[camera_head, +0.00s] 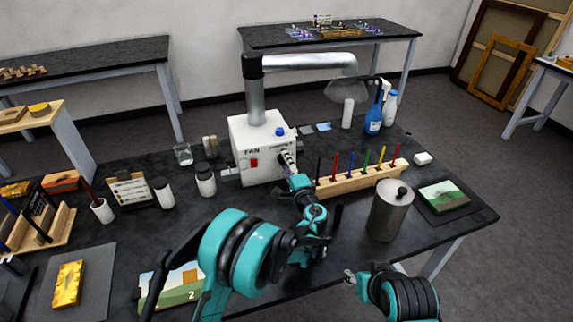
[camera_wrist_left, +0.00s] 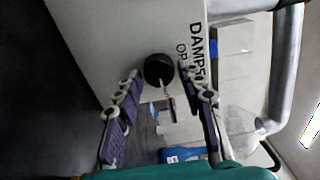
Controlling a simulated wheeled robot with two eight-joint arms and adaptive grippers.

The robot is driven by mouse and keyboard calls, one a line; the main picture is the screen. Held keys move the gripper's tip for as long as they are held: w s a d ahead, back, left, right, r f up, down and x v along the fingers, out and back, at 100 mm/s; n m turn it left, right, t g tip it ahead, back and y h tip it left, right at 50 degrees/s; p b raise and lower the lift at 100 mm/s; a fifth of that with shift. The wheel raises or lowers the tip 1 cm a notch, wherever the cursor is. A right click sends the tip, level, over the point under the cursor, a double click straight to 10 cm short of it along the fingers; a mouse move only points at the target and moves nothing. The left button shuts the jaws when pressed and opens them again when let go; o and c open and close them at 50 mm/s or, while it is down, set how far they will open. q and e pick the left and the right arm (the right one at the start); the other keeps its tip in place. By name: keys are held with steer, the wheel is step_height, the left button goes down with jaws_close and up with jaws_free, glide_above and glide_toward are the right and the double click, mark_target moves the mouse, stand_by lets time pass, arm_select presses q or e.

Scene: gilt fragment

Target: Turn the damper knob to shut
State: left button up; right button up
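The white fan box (camera_head: 250,148) stands on the black table with a metal duct rising from its top. In the left wrist view, the round black damper knob (camera_wrist_left: 158,68) is on its pale panel (camera_wrist_left: 130,30), beside partly covered lettering reading "DAMP" and "OP". My left gripper (camera_head: 288,160) is at the box's right-hand face. In the wrist view the left gripper (camera_wrist_left: 160,76) is open, with fingertips on either side of the knob and visible gaps. The head view hides the knob behind the gripper. My right gripper (camera_head: 350,276) is low in the head view, its fingers unclear.
A wooden rack of coloured tools (camera_head: 362,178) stands right of my left gripper. A metal canister (camera_head: 390,212) stands nearer the front. White jars (camera_head: 205,180) are left of the box. A blue spray bottle (camera_head: 373,118) stands behind. Some bare tabletop lies in front of the box.

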stand_by(0.3)
arm_select(q)
steer(key=v, duration=1.2)
